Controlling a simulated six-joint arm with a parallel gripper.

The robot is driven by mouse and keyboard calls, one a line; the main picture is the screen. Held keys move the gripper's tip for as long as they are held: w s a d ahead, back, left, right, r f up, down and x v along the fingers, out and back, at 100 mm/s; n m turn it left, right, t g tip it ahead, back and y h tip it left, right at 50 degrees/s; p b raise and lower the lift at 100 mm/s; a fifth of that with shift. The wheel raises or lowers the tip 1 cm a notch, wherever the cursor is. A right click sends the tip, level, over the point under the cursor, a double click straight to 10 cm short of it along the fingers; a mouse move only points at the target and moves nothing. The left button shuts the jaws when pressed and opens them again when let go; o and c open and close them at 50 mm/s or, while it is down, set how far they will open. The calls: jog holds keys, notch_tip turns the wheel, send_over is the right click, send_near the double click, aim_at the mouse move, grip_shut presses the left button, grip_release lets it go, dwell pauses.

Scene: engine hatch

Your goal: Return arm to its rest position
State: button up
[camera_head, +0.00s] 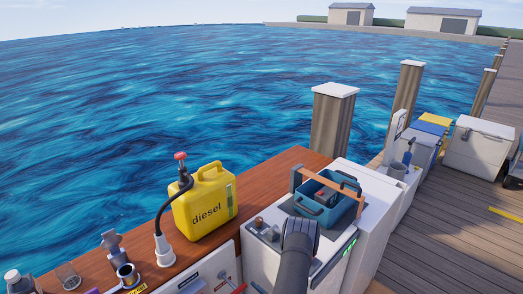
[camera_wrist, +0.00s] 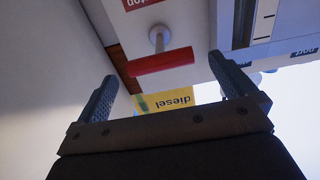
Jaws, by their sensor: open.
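My gripper (camera_wrist: 162,68) shows in the wrist view with its two dark ribbed fingers wide apart and nothing held between them. A red T-handle (camera_wrist: 162,61) on a pale stem lies beyond the fingertips, between them in the picture; I cannot tell how far off it is. A red handle (camera_head: 238,289) also shows at the bottom edge of the head view, on the white panel front. My gripper cannot be made out in the head view.
A teal toolbox (camera_head: 329,199) sits on the white cabinet to the right. Bins and posts line the dock; open water lies behind.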

aim_at(231, 284)
jog(key=v, duration=1.4)
jog(key=x, duration=2.2)
jog(key=shift+a, duration=0.1)
jog(key=v, duration=1.4)
jog(key=shift+w, duration=0.1)
dwell(0.4)
